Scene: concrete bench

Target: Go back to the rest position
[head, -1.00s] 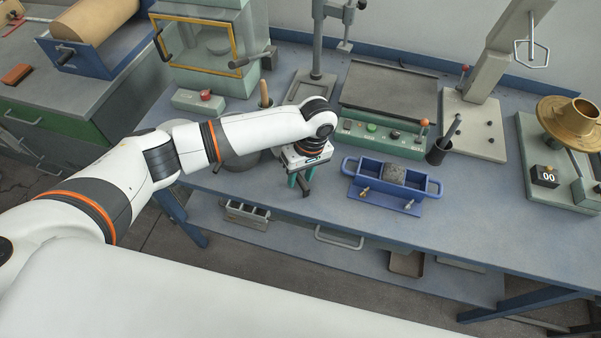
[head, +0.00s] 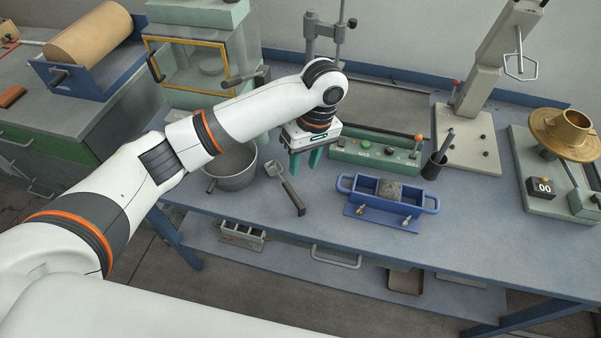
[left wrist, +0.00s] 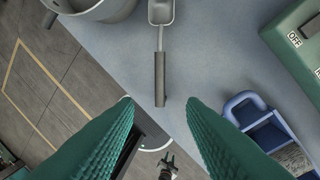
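My left gripper (head: 304,158) is open and empty, raised above the bench between the pan and the blue mould. Its two green fingers stand apart in the left wrist view (left wrist: 160,102). A metal scoop with a dark handle (head: 289,191) lies on the bench below it, apart from the fingers. The scoop's handle (left wrist: 159,78) shows beyond and between the fingertips in the left wrist view. My right gripper does not show in the head view.
A grey pan (head: 234,170) stands left of the scoop. A blue two-handled mould (head: 408,205) with a grey lump in it sits to the right. A green control box (head: 375,157) is behind. The bench's front edge (head: 330,247) is close to the scoop.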

